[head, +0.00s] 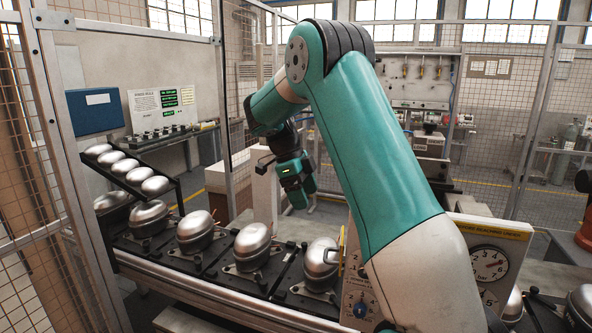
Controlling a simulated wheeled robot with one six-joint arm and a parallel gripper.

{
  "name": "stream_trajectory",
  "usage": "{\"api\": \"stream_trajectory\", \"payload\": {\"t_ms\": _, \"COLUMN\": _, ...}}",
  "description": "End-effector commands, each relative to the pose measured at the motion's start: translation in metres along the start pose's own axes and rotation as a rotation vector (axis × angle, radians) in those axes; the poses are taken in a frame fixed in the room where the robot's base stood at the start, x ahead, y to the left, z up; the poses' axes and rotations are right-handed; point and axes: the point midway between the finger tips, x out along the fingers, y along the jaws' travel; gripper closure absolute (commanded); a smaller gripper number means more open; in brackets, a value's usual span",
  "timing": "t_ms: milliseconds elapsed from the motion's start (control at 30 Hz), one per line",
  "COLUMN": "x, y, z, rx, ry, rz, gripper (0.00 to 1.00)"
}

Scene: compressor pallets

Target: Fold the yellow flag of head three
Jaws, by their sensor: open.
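Domed silver compressor heads stand in a row on dark pallets along a conveyor. They include a left one (195,230), a middle one (252,243) and a right one (319,262); I cannot tell which is head three. A small yellow piece (342,247), perhaps a flag, stands upright beside the right head, partly hidden by my arm and a panel. Thin orange-yellow bits show beside other heads, too small to make out. My gripper (298,198) hangs pointing down above and behind the row, between the middle and right heads, apart from them. It is open, with its fingertips hard to make out.
A rack (130,176) of silver domes slopes at the left. A panel with a pressure gauge (489,264) and blue knob (360,309) stands at the front right. Mesh fencing (245,100) and a metal post close in the left.

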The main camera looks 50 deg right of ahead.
Motion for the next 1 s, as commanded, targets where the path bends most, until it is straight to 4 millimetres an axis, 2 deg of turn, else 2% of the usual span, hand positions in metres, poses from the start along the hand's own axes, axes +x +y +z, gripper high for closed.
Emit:
{"api": "stream_trajectory", "payload": {"t_ms": 633, "x": -0.048, "y": -0.002, "z": 0.001, "rx": 0.0, "ry": 0.003, "rz": -0.004, "gripper": 0.2}}
{"api": "stream_trajectory", "payload": {"t_ms": 1000, "x": -0.054, "y": 0.0, "z": 0.001, "rx": 0.0, "ry": -0.002, "rz": 0.0, "gripper": 0.2}}
